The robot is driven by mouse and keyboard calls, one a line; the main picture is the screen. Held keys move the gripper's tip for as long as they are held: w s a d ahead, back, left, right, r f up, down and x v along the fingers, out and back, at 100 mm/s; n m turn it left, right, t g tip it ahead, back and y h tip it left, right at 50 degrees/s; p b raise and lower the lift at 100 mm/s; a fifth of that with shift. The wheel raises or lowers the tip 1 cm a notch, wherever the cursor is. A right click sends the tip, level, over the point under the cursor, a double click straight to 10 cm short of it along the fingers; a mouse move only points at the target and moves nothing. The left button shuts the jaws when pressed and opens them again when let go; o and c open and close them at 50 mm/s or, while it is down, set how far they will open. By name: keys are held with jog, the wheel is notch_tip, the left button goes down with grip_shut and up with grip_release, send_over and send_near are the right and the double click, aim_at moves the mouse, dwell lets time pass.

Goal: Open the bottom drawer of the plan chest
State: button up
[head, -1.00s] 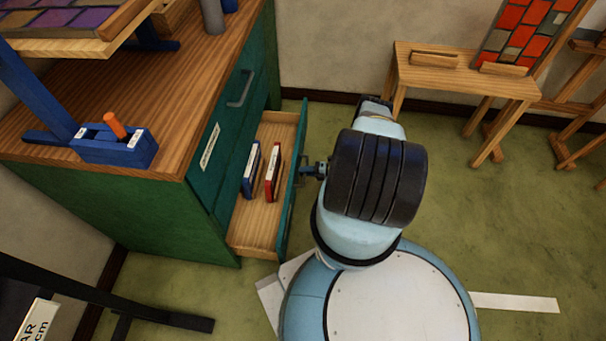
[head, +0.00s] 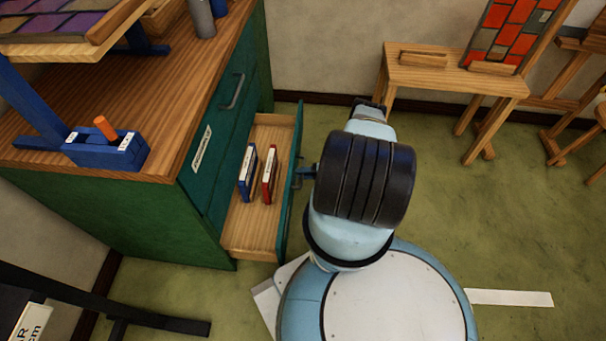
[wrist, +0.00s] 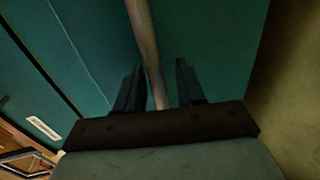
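The green plan chest (head: 95,210) stands at the left with a wooden top. Its bottom drawer (head: 245,232) is pulled out, showing a pale wooden inside. A blue case (head: 247,173) and a red case (head: 269,174) stand upright in it. My gripper (head: 306,172) is at the outer face of the drawer front, largely hidden by my arm in the head view. In the wrist view, my gripper's (wrist: 158,88) two dark fingers stand apart on either side of the drawer's bar handle (wrist: 147,45). Gaps show between bar and fingers.
An upper drawer with a grey handle (head: 235,91) is closed. A blue box (head: 107,148) sits on the chest top. A wooden stool (head: 455,82) stands at the back right. A dark stand (head: 110,308) is at lower left. Green floor (head: 480,220) is open at right.

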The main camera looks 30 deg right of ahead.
jog(key=shift+d+r, duration=0.1)
jog(key=v, duration=1.3)
jog(key=shift+s+d, duration=0.25)
jog(key=shift+o, duration=0.3)
